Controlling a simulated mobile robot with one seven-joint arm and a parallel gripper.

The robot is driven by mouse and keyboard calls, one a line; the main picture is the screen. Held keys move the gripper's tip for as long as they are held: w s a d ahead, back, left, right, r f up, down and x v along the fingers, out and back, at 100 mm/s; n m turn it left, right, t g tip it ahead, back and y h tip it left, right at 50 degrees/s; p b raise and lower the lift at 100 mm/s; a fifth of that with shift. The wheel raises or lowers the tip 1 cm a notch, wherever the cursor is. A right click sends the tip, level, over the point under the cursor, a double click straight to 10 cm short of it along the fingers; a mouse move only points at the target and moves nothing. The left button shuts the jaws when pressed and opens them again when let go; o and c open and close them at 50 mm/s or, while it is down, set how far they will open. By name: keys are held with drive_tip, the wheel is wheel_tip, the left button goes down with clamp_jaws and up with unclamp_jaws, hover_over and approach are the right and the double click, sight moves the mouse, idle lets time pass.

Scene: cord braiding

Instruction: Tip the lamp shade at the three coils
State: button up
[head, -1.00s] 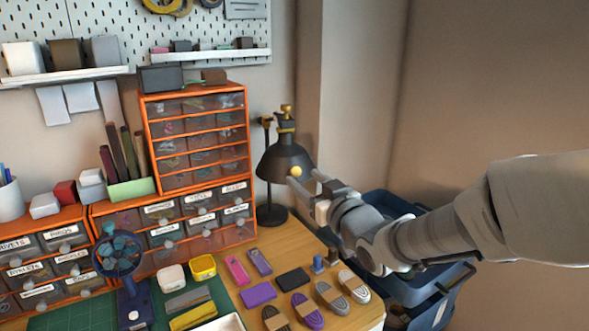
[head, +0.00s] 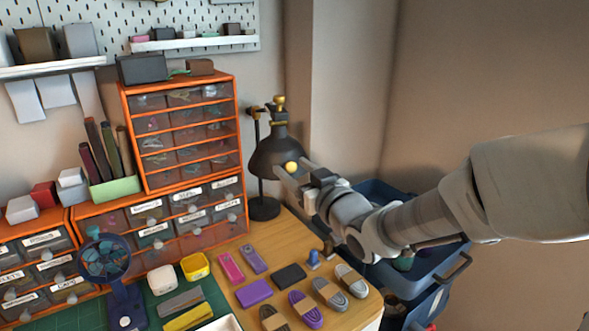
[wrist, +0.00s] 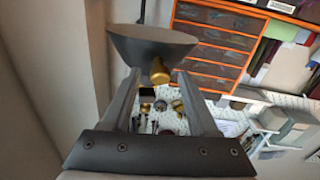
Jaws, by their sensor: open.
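The black desk lamp's shade (head: 273,155) hangs on its stand at the right end of the drawer cabinets, its wide rim facing down. A round brass knob (head: 291,167) sticks out from the shade's rim; it also shows in the wrist view (wrist: 159,72). My gripper (head: 293,170) is open at the shade, with its fingertips on either side of the knob. I cannot tell whether they touch it. Banded cord coils lie at the desk's front right: black (head: 273,318), purple (head: 306,310), grey (head: 329,293) and light grey (head: 352,280).
Orange drawer cabinets (head: 190,130) stand left of the lamp. A blue clip-on fan (head: 105,258) stands on the green mat. Blue bins (head: 435,270) stand beyond the desk's right edge, under my arm. A wall corner is behind the lamp.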

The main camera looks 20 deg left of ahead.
clamp_jaws()
idle(1.3)
